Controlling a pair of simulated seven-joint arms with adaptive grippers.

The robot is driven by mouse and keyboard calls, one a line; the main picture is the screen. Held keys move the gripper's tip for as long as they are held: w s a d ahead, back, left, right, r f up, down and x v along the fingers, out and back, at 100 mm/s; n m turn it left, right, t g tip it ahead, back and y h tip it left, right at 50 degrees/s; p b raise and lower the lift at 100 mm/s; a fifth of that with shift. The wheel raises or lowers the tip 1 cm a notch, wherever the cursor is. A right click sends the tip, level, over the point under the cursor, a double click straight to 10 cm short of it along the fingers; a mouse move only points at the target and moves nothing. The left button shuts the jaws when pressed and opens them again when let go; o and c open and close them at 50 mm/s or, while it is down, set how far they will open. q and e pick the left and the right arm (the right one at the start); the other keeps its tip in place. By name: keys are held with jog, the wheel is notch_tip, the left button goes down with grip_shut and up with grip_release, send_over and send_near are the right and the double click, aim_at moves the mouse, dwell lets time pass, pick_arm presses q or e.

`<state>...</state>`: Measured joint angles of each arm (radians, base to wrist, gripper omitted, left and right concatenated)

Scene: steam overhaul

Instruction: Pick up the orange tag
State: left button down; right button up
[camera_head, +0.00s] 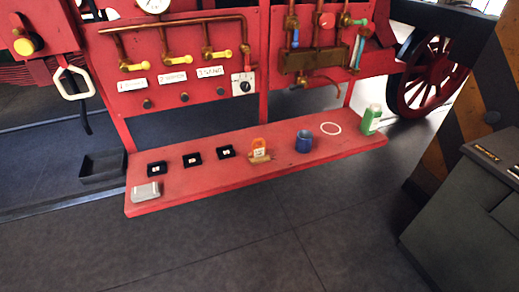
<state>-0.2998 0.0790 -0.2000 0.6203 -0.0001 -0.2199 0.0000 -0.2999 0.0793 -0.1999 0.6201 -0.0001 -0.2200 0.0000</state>
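The orange tag (259,144) is near the middle of the red shelf (230,185), in the head camera view. It appears upright, with a pale label on its front and a small brass-coloured piece at its base. I cannot tell whether the tag and that piece are joined. Neither of my grippers shows in this view.
Three small black boxes (192,159) sit left of the tag, with a grey block (146,192) at the shelf's left end. Right of it are a blue cup (304,141), a white ring (330,128) and a green bottle (371,119). Pipes with yellow valve handles (133,67) are behind.

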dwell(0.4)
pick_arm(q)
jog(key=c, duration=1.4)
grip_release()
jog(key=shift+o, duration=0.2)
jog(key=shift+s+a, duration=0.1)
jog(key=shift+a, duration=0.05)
